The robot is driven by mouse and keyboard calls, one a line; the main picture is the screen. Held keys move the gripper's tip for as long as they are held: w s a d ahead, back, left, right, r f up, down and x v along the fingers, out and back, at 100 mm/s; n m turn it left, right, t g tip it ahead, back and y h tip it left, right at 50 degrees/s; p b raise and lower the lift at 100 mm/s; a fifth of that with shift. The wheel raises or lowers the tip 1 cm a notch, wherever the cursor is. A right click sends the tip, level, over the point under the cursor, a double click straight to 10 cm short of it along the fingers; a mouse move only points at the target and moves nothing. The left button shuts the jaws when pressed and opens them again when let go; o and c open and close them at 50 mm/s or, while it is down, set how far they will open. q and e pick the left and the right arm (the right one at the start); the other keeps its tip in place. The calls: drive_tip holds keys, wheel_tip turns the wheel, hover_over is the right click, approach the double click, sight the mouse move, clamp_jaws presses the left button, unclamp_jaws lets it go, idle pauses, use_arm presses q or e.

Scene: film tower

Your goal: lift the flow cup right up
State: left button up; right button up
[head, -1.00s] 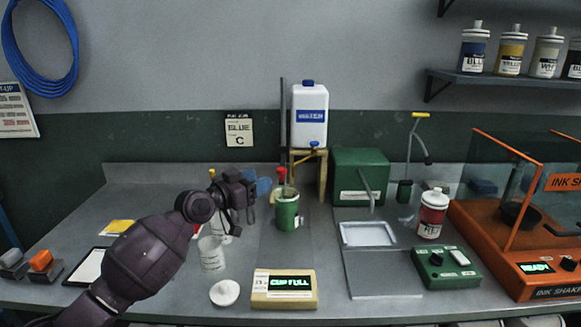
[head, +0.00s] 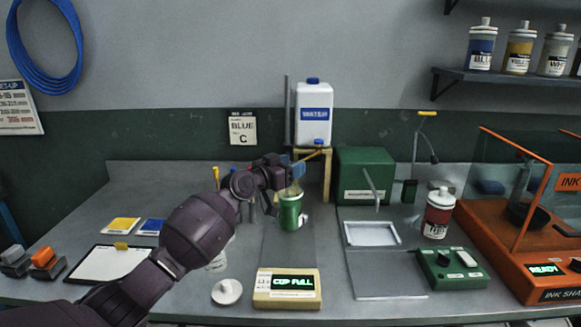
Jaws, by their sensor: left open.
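My right gripper is not in view.
A white water container (head: 313,118) on a wooden stand is close behind the cup. A green box (head: 364,175) stands to the right. A clear bottle is partly hidden behind my left arm, and a white lid (head: 227,291) lies in front. An orange shaker (head: 520,235) fills the far right.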

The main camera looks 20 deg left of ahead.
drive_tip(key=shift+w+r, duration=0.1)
use_arm(q)
drive_tip(key=c, duration=1)
wheel_tip(320, 180, up, 21)
drive_tip(key=p, duration=0.6)
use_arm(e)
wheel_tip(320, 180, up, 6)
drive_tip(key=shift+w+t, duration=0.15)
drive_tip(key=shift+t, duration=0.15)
